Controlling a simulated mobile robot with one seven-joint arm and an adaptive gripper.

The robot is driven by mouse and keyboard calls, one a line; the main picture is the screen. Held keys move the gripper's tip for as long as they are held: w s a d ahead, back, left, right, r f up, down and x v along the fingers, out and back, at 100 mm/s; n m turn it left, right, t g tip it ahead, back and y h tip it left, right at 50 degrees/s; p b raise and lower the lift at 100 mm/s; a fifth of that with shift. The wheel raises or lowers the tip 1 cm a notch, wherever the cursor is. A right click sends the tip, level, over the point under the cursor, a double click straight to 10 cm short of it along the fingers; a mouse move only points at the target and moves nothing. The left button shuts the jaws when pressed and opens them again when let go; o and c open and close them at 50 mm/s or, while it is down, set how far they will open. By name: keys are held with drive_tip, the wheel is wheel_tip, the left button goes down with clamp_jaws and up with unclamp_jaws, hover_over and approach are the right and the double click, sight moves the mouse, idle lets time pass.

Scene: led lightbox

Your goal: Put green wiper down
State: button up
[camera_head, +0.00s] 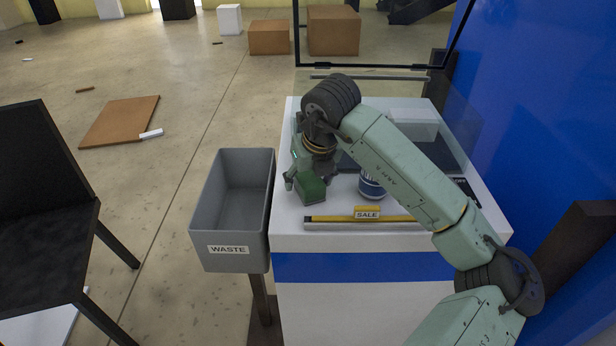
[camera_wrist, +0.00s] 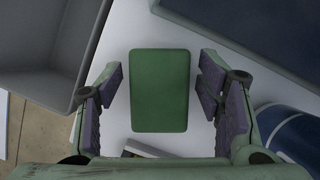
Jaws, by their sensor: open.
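The green wiper (camera_head: 311,188) is a small green block on the white counter top, near its left edge. In the wrist view the green wiper (camera_wrist: 160,91) sits between my two fingers, with a gap to the finger pads on both sides. My gripper (camera_head: 308,180) is low at the wiper, and the wrist view shows my gripper (camera_wrist: 159,95) open around it. The wiper's underside is hidden, so its contact with the counter cannot be seen directly.
A grey bin labelled WASTE (camera_head: 228,250) stands against the counter's left side. A blue striped cup (camera_head: 370,187) is right of my gripper. A dark tray (camera_head: 452,150) is behind my arm.

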drive_tip(key=shift+r+p, duration=0.25)
drive_tip(key=shift+p, duration=0.05)
drive_tip(key=b+v, duration=0.2)
drive_tip(key=v, duration=1)
drive_tip(key=shift+f, duration=0.15)
